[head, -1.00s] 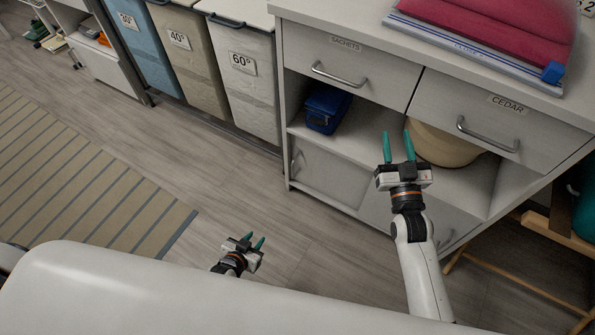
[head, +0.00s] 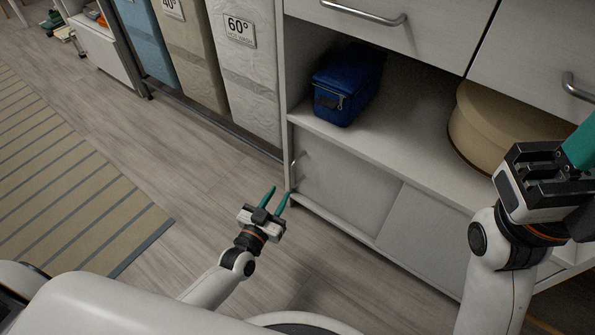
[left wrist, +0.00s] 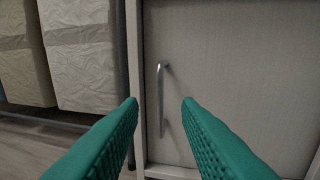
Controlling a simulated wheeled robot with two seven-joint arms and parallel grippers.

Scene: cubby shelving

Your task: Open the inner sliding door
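The low cabinet has two sliding doors under its open shelf. The left door (head: 345,180) is grey, with an upright bar handle (head: 296,162) near its left edge. The right door (head: 425,222) is beside it, partly hidden by my right arm. I cannot tell which door lies behind the other. My left gripper (head: 277,196) is open and empty, low in front of the cabinet's left corner. In the left wrist view the handle (left wrist: 161,98) shows between its fingers, ahead of them and apart. My right gripper (head: 580,150) is at the right edge, its fingers partly cut off.
A blue case (head: 345,88) and a round tan box (head: 490,125) stand on the open shelf. Drawers with bar handles (head: 365,13) are above. Laundry bins (head: 245,75) stand left of the cabinet. Wooden floor (head: 190,170) and a striped rug (head: 75,190) lie clear at left.

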